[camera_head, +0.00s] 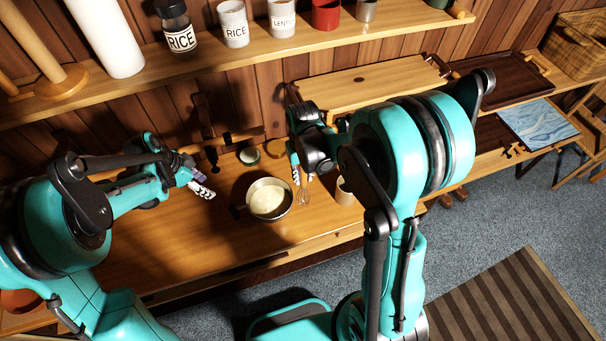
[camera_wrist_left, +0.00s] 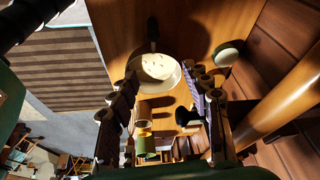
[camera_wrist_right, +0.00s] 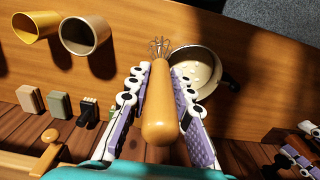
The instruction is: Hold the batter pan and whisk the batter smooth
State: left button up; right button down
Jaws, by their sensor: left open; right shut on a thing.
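The batter pan (camera_head: 269,200) stands on the wooden counter with pale batter inside and a dark handle toward the left. It also shows in the left wrist view (camera_wrist_left: 157,70) and the right wrist view (camera_wrist_right: 199,72). My right gripper (camera_head: 299,176) is shut on the whisk's wooden handle (camera_wrist_right: 159,105). The whisk's wire head (camera_head: 303,196) is beside the pan's right rim in the head view; I cannot tell whether it touches the counter. My left gripper (camera_head: 201,190) is open and empty, left of the pan, apart from its handle (camera_wrist_left: 153,32).
A yellow cup (camera_wrist_right: 36,26) and a grey-brown cup (camera_wrist_right: 85,35) stand near the whisk. A small round dish (camera_head: 249,155) sits behind the pan. A shelf with jars (camera_head: 234,24) overhangs the back. Counter left of the pan is largely clear.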

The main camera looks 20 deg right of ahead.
pick_arm(q)
jog(key=d+f+m, duration=0.2)
jog(key=f, duration=0.5)
jog(key=d+f+m+g, duration=0.1)
jog(key=d+f+m, duration=0.1)
jog(key=f, duration=0.6)
jog(key=d+f+m+g, duration=0.1)
jog(key=d+f, duration=0.1)
jog(key=f, duration=0.5)
jog(key=shift+d+f+m+h, duration=0.15)
jog(key=shift+f+m+h, duration=0.15)
jog(key=shift+f+m, duration=0.1)
grip_shut()
dwell(0.4)
